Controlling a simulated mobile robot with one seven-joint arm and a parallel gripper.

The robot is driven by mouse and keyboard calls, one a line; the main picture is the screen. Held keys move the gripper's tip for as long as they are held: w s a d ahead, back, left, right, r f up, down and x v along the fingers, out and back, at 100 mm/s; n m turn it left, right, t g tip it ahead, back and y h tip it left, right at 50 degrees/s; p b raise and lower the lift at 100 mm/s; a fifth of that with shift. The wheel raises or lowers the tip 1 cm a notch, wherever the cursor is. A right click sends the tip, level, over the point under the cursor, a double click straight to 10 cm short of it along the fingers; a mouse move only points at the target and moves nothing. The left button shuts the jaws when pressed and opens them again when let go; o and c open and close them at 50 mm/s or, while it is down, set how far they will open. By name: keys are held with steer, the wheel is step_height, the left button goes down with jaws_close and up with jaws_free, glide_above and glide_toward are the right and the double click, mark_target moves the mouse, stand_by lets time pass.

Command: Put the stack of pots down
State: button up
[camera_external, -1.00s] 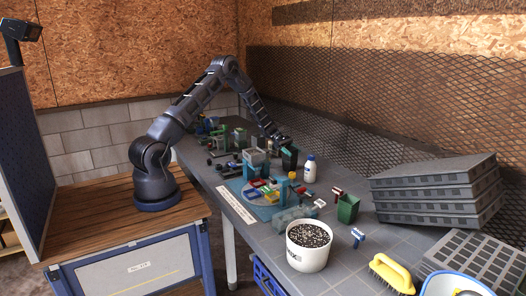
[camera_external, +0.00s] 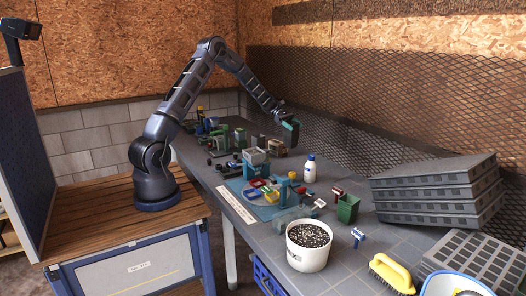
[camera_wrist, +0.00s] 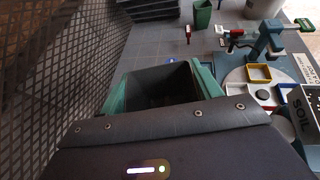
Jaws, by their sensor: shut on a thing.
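The stack of pots (camera_external: 292,134) is dark and hangs from my gripper (camera_external: 287,121) above the back of the table, near the mesh wall. My gripper is shut on the stack. The underside of the stack and the table spot below it are hidden in the wrist view. A separate green pot (camera_external: 348,208) stands on the table to the right; it also shows in the wrist view (camera_wrist: 203,14).
A white bottle (camera_external: 310,170) stands to the right of the held stack. The soil mixer station (camera_external: 255,160) with coloured trays is to the left and front. A white bucket (camera_external: 308,258) and stacked grey trays (camera_external: 430,192) lie further right. Bare table (camera_external: 330,170) shows along the mesh wall.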

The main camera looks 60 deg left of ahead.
steer(key=shift+r, duration=2.65)
steer(key=r, duration=0.2)
steer(key=a+r, duration=0.1)
steer(key=r, duration=0.1)
steer(key=shift+r, duration=0.4)
steer(key=s+a+n+t+y, duration=0.2)
steer(key=a+n+t, duration=0.1)
steer(key=a, duration=1.1)
steer(key=s+a+n+t+y, duration=0.1)
steer(key=s+a+n+t, duration=0.15)
steer(key=a, duration=1.25)
steer(key=s+a+n+t+y, duration=0.2)
steer(key=s+a+n, duration=0.1)
steer(key=a, duration=1.1)
steer(key=s+a+n+t+y, duration=0.2)
steer(key=s+a+n+y, duration=0.2)
steer(key=s+a, duration=1.3)
steer(key=s+a+n+t+y, duration=0.1)
steer(key=s+a+n+y, duration=0.25)
steer(key=s+a, duration=1.3)
step_height(320, 180, down, 25)
steer(key=w+a, duration=0.2)
steer(key=shift+w+y, duration=0.15)
steer(key=shift+y, duration=0.3)
steer(key=shift+f, duration=0.15)
